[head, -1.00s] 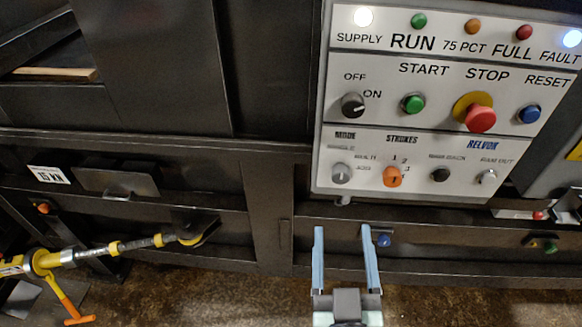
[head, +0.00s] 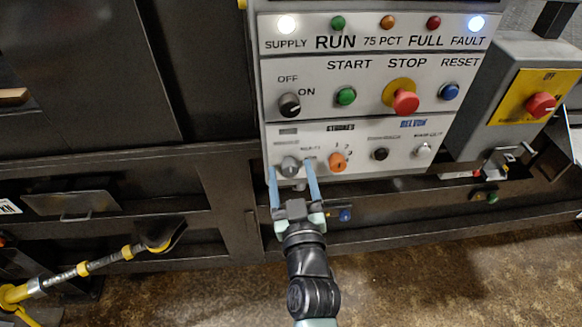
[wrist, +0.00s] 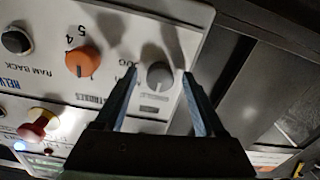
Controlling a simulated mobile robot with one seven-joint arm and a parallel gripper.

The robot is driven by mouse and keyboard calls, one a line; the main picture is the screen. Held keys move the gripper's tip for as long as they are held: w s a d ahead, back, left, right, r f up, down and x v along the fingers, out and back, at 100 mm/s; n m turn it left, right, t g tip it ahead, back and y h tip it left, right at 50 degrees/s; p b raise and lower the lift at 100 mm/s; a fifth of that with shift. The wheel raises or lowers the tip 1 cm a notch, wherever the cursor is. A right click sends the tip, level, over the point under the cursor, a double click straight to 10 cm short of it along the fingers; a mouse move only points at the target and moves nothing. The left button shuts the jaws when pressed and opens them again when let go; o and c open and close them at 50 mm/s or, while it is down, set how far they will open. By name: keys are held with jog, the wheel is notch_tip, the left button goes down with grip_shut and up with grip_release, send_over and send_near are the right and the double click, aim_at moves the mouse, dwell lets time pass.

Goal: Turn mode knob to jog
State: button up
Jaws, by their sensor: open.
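The mode knob (head: 290,166) is a small grey knob at the lower left of the white control panel (head: 385,72). My gripper (head: 291,170) is open, with its two blue-grey fingers on either side of the knob in the head view. In the wrist view the knob (wrist: 160,75) shows between the fingertips (wrist: 161,72). I cannot tell whether the fingers touch it. The small print around the knob is too blurred to read its setting surely.
An orange knob (head: 337,162) sits just right of the mode knob, with a black knob (head: 380,154) beyond. Above are a black off/on switch (head: 289,105), a green start button (head: 346,96) and a red stop button (head: 405,102). A yellow-faced box (head: 530,97) stands at right.

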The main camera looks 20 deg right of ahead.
jog(key=shift+w+d, duration=0.1)
jog(key=shift+w, duration=0.2)
grip_shut()
